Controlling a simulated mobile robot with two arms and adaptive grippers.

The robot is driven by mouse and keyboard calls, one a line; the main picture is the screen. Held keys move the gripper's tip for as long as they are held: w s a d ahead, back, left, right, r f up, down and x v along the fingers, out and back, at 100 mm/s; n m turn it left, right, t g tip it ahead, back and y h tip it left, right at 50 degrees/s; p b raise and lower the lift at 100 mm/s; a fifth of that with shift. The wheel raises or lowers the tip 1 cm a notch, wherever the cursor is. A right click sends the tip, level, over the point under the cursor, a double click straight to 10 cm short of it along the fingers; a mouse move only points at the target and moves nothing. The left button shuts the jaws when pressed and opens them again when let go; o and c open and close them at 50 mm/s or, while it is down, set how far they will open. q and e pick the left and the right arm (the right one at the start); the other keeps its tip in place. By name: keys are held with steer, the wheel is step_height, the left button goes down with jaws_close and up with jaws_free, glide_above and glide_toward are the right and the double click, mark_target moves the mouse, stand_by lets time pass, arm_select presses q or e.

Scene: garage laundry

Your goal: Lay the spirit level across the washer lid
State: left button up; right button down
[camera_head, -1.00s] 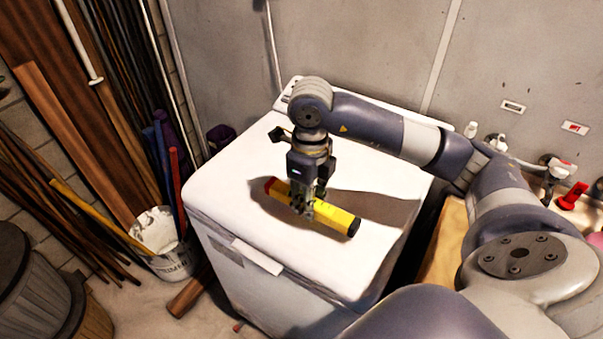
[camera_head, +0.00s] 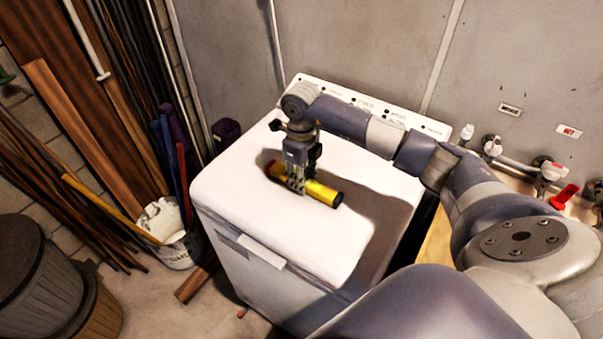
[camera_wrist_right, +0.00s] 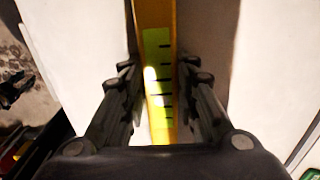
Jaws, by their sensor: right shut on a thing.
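The spirit level (camera_head: 323,194) is a yellow bar with a red end and a black end. It is over the middle of the white washer lid (camera_head: 285,237), roughly level, running from back left to front right in the head view. Whether it touches the lid is unclear. My right gripper (camera_head: 297,187) points down and is shut on the level near its middle, hiding part of it. In the right wrist view the level (camera_wrist_right: 156,35), with a green marked window, runs between the fingers (camera_wrist_right: 159,80). My left gripper is not in view.
The washer's control panel (camera_head: 398,113) stands along the lid's back edge. A white bucket (camera_head: 176,252) with sticks stands left of the washer, near wooden planks (camera_head: 75,125) and dark bins (camera_head: 35,270). Taps with a red handle (camera_head: 565,196) are at right. The front of the lid is clear.

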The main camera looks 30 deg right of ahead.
steer(key=shift+f, duration=0.1)
steer(key=c, duration=1.7)
jaws_free()
steer(key=shift+f, duration=0.1)
steer(key=o, duration=0.5)
steer(key=shift+c, duration=0.2)
steer(key=shift+r, duration=0.3)
steer(key=shift+w+r+b, duration=0.1)
steer(key=shift+r+b, duration=0.2)
steer(key=shift+b, duration=0.05)
step_height(320, 180, up, 11)
steer(key=b, duration=0.3)
steer(key=shift+r, duration=0.15)
